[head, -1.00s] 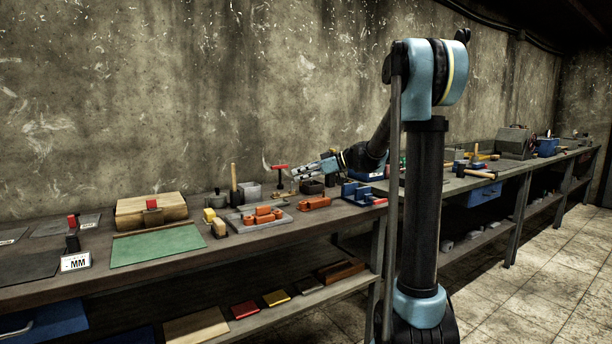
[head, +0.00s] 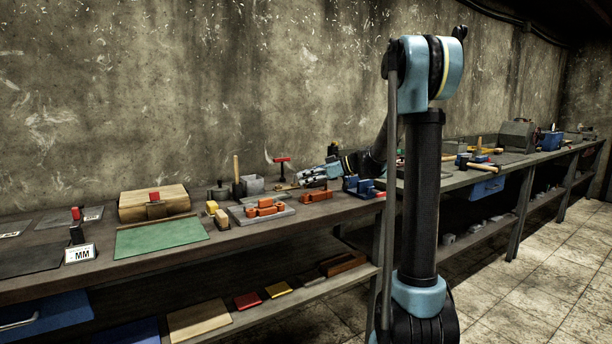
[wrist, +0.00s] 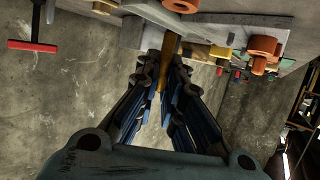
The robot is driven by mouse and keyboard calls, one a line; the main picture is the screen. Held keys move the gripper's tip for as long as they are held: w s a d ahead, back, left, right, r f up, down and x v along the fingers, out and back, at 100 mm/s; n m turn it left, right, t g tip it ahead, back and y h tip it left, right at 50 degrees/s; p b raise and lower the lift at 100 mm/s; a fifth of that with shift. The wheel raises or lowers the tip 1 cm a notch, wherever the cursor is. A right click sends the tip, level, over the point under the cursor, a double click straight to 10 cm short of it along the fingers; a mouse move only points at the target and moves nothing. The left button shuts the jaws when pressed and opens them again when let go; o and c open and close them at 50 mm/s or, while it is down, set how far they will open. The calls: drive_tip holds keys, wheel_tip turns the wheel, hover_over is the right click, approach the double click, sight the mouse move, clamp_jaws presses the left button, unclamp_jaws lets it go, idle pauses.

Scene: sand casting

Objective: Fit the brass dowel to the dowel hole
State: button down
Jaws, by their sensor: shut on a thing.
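My gripper (head: 300,177) is low over the back of the bench in the head view, just right of the red-topped tool. In the wrist view my gripper (wrist: 164,72) has its two fingers close together on the brass dowel (wrist: 171,46), a slim golden-brown piece. The dowel sticks out beyond the fingertips towards pale grey blocks (wrist: 130,34). The dowel is too small to make out in the head view. I cannot make out the dowel hole in either view, nor whether the dowel's far end touches anything.
A red-topped tool (head: 282,160) stands close left of the gripper. A grey plate (head: 236,218) with orange blocks (head: 266,207) lies nearer the front edge. Another orange piece (head: 316,196) and a blue fixture (head: 359,188) lie close by. The green mat (head: 160,238) is bare.

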sight(306, 188)
drive_tip(key=shift+f, duration=0.65)
drive_tip(key=shift+s+a+f, duration=0.1)
drive_tip(key=shift+f, duration=1.3)
idle(1.4)
drive_tip(key=c, duration=1.6)
unclamp_jaws()
drive_tip(key=shift+c, duration=0.2)
drive_tip(key=v, duration=1.2)
drive_tip(key=shift+f, duration=0.1)
drive_tip(key=shift+s, duration=0.1)
